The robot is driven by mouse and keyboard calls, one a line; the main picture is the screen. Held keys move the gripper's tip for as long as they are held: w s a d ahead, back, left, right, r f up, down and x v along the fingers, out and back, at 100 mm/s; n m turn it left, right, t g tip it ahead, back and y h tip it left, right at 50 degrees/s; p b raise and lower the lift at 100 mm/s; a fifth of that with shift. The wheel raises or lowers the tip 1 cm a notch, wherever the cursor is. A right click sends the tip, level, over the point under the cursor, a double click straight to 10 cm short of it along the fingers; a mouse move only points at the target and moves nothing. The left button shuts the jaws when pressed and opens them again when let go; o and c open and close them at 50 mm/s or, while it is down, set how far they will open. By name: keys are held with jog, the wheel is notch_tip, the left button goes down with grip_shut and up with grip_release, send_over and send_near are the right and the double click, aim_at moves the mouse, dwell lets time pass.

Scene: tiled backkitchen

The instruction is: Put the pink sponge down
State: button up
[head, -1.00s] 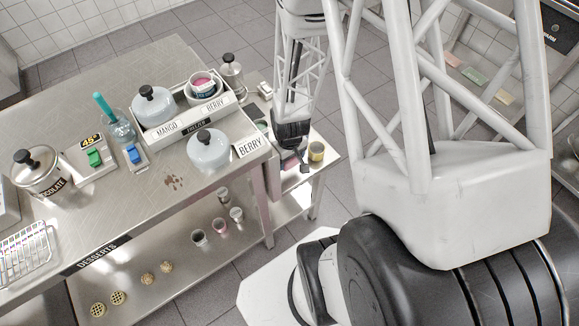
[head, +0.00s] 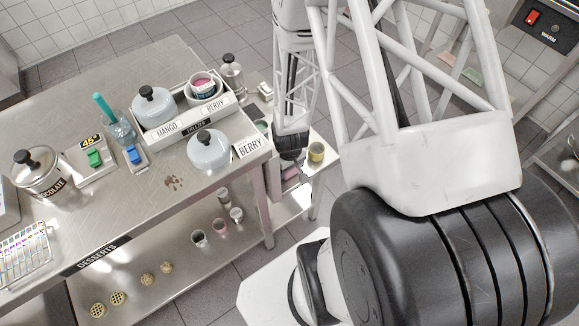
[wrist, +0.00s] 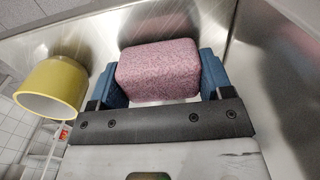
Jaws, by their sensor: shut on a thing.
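The pink sponge (wrist: 158,72) is a speckled block held between the two blue fingers of my gripper (wrist: 158,78) in the wrist view. My gripper is shut on it at both ends. Bare metal surface (wrist: 125,25) shows behind and beside the sponge; I cannot tell whether the sponge touches it. In the head view my gripper (head: 290,170) is low over the small metal side surface (head: 327,160) at the right end of the main table, and a bit of pink shows there. The arm partly hides that spot.
A yellow cup (wrist: 50,90) stands left of the sponge; it also shows in the head view (head: 316,151). A metal wall (wrist: 285,70) rises at right in the wrist view. The main steel table (head: 150,210) holds lidded pots and a BERRY sign (head: 250,147).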

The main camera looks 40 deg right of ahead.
jog(key=shift+f, duration=0.15)
jog(key=o, duration=1.1)
notch_tip(320, 180, up, 12)
dwell(0.5)
jog(key=shift+r, duration=0.2)
dwell(0.6)
